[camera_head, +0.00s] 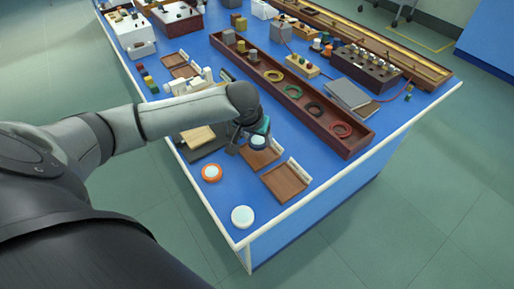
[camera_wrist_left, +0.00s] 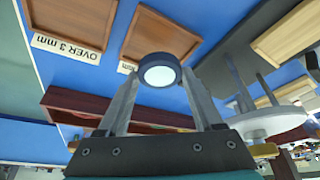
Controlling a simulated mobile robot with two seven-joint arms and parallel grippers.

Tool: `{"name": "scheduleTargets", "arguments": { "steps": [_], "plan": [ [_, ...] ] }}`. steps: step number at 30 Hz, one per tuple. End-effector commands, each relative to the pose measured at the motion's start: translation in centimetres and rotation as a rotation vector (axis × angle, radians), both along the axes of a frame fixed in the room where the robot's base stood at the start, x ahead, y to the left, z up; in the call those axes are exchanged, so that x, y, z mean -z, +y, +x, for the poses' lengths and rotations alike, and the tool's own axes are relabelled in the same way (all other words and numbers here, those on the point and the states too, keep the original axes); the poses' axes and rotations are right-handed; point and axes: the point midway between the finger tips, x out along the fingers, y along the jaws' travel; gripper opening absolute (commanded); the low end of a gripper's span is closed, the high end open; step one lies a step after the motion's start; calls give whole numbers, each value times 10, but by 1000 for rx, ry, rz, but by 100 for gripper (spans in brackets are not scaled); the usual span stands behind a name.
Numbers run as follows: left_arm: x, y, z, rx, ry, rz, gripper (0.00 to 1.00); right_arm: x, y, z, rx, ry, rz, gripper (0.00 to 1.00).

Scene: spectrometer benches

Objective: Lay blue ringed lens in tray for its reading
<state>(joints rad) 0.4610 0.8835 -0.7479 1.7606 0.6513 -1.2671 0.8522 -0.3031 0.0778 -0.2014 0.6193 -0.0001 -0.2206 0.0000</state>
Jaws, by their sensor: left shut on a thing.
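The blue ringed lens (camera_head: 258,143) is held in my left gripper (camera_head: 251,146), above the near side of the table. In the left wrist view the lens (camera_wrist_left: 159,74) shows a dark blue rim and pale glass between the two fingertips. A brown wooden tray (camera_head: 259,160) lies under and just beyond the gripper; it also shows in the wrist view (camera_wrist_left: 160,36), its label mostly hidden by the lens and finger. A second tray (camera_head: 285,183) lies nearer the table corner; its label reads "OVER 3 mm" in the wrist view (camera_wrist_left: 72,18). My right gripper is out of view.
An orange ringed lens (camera_head: 212,173) and a white ringed lens (camera_head: 242,217) lie near the left table edge. A long dark red box (camera_head: 322,123) with coloured rings stands to the right. A grey book (camera_head: 350,97) lies beyond it. Blue table is bare around the near corner.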

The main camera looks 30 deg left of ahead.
Motion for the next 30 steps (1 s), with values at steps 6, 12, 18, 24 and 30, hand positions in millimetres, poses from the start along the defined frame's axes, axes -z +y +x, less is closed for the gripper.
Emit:
{"name": "scheduleTargets", "arguments": {
  "steps": [6, 12, 18, 24, 30],
  "plan": [
    [33, -1, -1, 0, 2, 0, 3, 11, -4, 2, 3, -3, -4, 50],
    [40, 0, 0, 1, 0, 0, 3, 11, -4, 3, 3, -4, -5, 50],
    [41, 0, 0, 0, 1, 0, 3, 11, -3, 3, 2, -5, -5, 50],
    [43, 0, 0, 1, 1, 0, 80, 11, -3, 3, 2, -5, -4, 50],
    [43, 0, 0, 1, 1, 0, 80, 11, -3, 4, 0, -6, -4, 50]
  ]
}}
